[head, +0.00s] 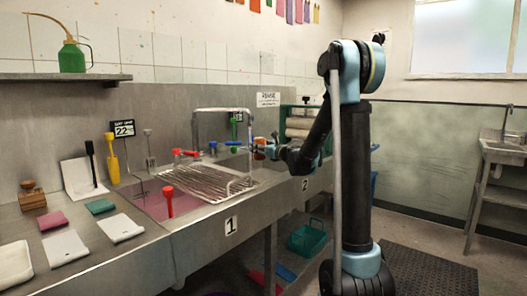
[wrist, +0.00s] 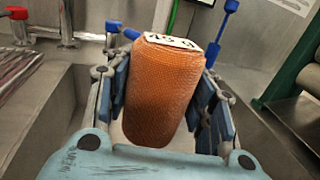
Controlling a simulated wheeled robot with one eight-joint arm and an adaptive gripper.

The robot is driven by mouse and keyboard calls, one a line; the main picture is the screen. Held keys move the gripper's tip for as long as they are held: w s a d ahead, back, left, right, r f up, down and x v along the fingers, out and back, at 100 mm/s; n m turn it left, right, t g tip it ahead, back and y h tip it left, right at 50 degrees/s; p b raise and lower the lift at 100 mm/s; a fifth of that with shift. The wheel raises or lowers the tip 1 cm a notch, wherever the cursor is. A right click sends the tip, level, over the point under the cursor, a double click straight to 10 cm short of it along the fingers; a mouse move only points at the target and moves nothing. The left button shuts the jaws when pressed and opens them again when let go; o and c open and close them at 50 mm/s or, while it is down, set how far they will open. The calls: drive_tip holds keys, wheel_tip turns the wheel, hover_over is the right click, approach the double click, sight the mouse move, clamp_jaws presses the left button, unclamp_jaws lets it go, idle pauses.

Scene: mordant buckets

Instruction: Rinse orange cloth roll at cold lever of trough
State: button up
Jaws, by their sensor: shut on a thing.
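My gripper (head: 262,150) is shut on the orange cloth roll (wrist: 160,95). In the wrist view the roll stands between the two blue-padded fingers, with a white label with dark characters on its top end. In the head view the roll (head: 259,142) is small and partly hidden by my gripper. The metal trough (head: 160,220) runs along the wall, with a tall bent pipe over it. A blue lever (head: 233,143) is left of the roll. Two blue handles, one at the left (wrist: 114,27) and one at the right (wrist: 229,10), show behind the roll in the wrist view.
A red lever (head: 180,152) and a wire rack (head: 205,182) are left of my gripper. A red-handled tool (head: 168,203) stands in the pinkish basin. Coloured pads and white trays lie on the left counter.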

drive_tip(key=x, duration=0.6)
drive_tip(key=shift+a, duration=0.6)
drive_tip(key=shift+d, duration=0.1)
drive_tip(key=shift+w+d, duration=0.25)
idle(0.4)
drive_tip(key=shift+a, duration=0.1)
drive_tip(key=shift+s+a, duration=0.25)
drive_tip(key=shift+s, duration=0.15)
drive_tip(key=shift+w+d, duration=0.1)
drive_tip(key=shift+w, duration=0.05)
drive_tip(key=shift+w+d, duration=0.25)
drive_tip(key=shift+w, duration=0.05)
drive_tip(key=shift+s+a, duration=0.1)
idle(0.4)
drive_tip(key=shift+s+a, duration=0.25)
drive_tip(key=shift+s, duration=0.05)
